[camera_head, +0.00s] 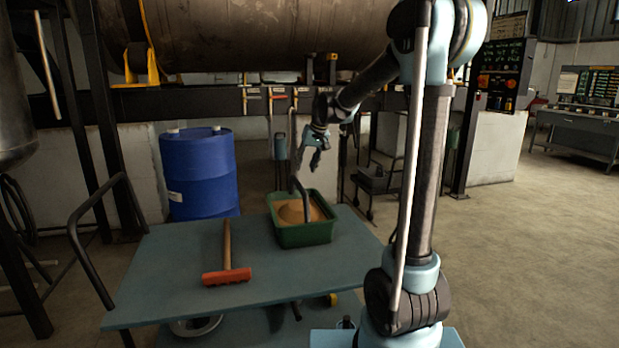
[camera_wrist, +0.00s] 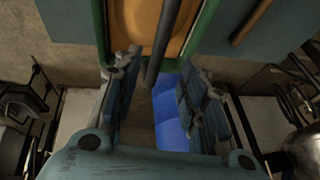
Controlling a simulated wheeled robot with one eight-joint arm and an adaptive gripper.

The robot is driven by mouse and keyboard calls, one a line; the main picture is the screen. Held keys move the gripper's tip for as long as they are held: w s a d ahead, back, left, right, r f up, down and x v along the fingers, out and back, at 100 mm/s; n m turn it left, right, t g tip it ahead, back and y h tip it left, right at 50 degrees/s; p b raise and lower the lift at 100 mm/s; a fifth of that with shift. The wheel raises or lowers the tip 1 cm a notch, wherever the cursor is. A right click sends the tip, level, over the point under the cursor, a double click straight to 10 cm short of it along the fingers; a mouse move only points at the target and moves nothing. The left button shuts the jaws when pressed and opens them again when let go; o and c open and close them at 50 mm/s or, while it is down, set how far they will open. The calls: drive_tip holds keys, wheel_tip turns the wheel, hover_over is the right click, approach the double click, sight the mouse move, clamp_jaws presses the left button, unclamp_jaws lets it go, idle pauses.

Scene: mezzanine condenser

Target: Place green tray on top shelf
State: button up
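The green tray (camera_head: 302,234) sits level on the blue-grey upper shelf (camera_head: 180,262) of a cart, near its far right side. It has a tan inside, and a dark curved bar, likely its handle, rises from it. My gripper (camera_head: 314,160) is above the tray, apart from it and pointing down. In the wrist view my gripper's fingers (camera_wrist: 163,72) are spread wide with nothing gripped. The dark bar (camera_wrist: 165,40) shows between them, and the tray's green rim (camera_wrist: 101,30) is beyond. I cannot tell how far the bar is from the fingers.
A hammer (camera_head: 227,275) with an orange-red head lies on the shelf left of the tray. A blue barrel (camera_head: 199,172) stands behind the cart. The cart's black push rail (camera_head: 84,250) is at left. A lower shelf shows below. Open floor lies to the right.

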drive_tip(key=s+d+f+m+h, duration=0.1)
drive_tip(key=s+d+f, duration=0.2)
drive_tip(key=s+d, duration=0.5)
drive_tip(key=s+d+f+g+h, duration=0.1)
drive_tip(key=s+d+f, duration=0.25)
drive_tip(key=s, duration=0.85)
drive_tip(key=s+d+f+m, duration=0.1)
drive_tip(key=s+d+f, duration=0.1)
drive_tip(key=s+d, duration=0.7)
drive_tip(key=s+d+f+h, duration=0.1)
drive_tip(key=s+f, duration=0.7)
drive_tip(key=s, duration=0.3)
drive_tip(key=shift+s+m+g, duration=0.25)
drive_tip(key=shift+m+g, duration=0.05)
drive_tip(key=shift+d, duration=0.1)
